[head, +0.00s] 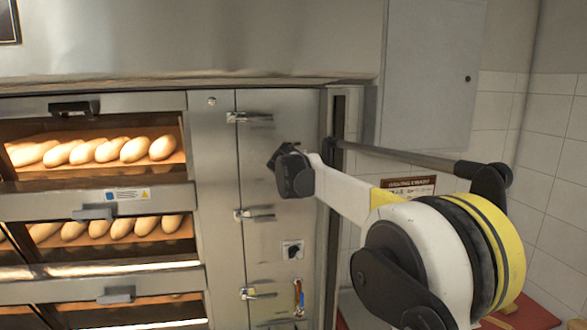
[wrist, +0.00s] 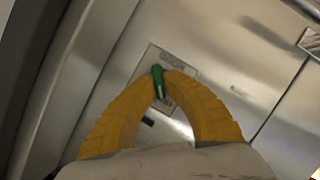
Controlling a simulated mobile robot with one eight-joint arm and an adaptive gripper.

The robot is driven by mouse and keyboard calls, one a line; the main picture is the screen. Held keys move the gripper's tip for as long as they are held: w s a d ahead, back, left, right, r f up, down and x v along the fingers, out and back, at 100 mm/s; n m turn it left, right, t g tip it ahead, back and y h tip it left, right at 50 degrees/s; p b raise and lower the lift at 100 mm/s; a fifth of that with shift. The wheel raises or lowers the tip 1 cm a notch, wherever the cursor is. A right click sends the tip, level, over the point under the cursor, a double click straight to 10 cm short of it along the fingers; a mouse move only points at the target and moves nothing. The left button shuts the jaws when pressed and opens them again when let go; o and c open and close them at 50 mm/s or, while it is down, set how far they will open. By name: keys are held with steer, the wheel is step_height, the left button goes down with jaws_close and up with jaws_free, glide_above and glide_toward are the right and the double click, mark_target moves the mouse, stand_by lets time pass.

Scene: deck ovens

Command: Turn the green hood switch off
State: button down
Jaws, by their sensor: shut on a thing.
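The green switch (wrist: 158,80) shows in the wrist view as a small green lever on a pale labelled plate (wrist: 182,67) fixed to a steel panel. My gripper (wrist: 159,88) has its two yellow fingers curved round to the lever, one tip on each side, and is shut on it. The lettering on the plate is too small and tilted to read for sure. In the head view my arm reaches to the steel panel and I cannot make out the fingers or the green switch there.
The deck oven's racks of loaves (head: 120,150) are at the left of the head view. The steel panel carries latches (head: 255,214) and a dark knob on a pale plate (head: 292,250). A grey cabinet (head: 430,70) hangs at upper right, with a tiled wall beside it.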

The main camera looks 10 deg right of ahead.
steer(key=shift+n+h, duration=0.3)
steer(key=shift+n, duration=0.1)
stand_by(0.3)
steer(key=c, duration=1.5)
jaws_free()
steer(key=shift+f, duration=0.1)
steer(key=shift+w+d, duration=0.1)
steer(key=shift+w, duration=0.1)
steer(key=v, duration=1.2)
steer(key=shift+s, duration=0.1)
